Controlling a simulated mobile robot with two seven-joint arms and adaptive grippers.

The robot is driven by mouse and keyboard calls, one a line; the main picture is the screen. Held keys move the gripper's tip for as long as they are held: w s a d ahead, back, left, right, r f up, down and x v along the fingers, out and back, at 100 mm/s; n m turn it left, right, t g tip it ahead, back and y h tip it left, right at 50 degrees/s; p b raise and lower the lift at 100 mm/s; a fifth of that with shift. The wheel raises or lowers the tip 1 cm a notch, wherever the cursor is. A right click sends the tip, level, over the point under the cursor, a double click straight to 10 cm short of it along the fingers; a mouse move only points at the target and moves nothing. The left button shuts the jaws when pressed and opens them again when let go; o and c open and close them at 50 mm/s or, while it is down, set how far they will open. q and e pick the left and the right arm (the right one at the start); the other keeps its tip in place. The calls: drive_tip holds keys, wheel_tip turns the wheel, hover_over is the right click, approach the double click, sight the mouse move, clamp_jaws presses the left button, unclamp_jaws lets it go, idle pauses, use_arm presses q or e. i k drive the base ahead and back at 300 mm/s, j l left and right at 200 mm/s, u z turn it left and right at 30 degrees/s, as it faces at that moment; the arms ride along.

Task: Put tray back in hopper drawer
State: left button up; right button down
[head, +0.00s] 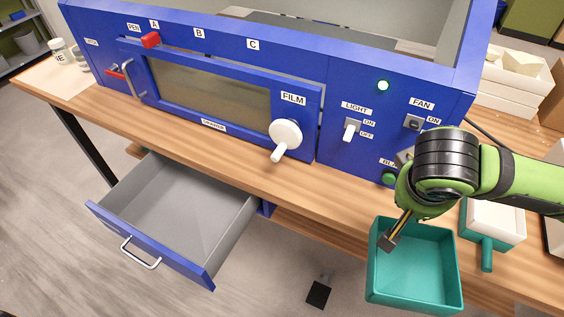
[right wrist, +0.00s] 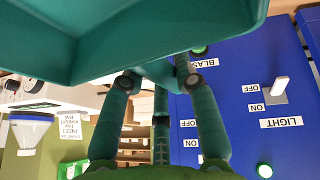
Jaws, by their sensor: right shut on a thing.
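A teal square tray (head: 440,262) is held at the front edge of the bench by my right gripper (head: 392,240); it looks empty. In the right wrist view the tray (right wrist: 150,40) fills the top, with the fingers of my right gripper (right wrist: 160,90) closed on its near side. An open drawer (head: 150,245) with a blue front, metal handle and grey empty inside is pulled out below the bench at the lower left. The tray is to the right of the drawer, apart from it. My left gripper is not in view.
The blue cabinet (head: 230,90) stands on the wooden bench (head: 225,150), with a white FILM knob (head: 285,133) jutting out. A second teal container with white on top (head: 492,220) stands right of the tray. A black square (head: 318,293) lies on the floor.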

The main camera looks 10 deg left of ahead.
sight(195, 203)
drive_tip(key=i+j+u, duration=0.1)
drive_tip(key=j, duration=0.3)
drive_tip(key=i+j+u, duration=0.1)
drive_tip(key=j, duration=0.35)
drive_tip(key=i+j+u, duration=0.15)
drive_tip(key=j, duration=0.25)
drive_tip(key=i+j+u, duration=0.1)
drive_tip(key=j, duration=0.3)
drive_tip(key=i+j+u, duration=0.1)
drive_tip(key=i+j, duration=0.15)
drive_tip(key=j, duration=0.1)
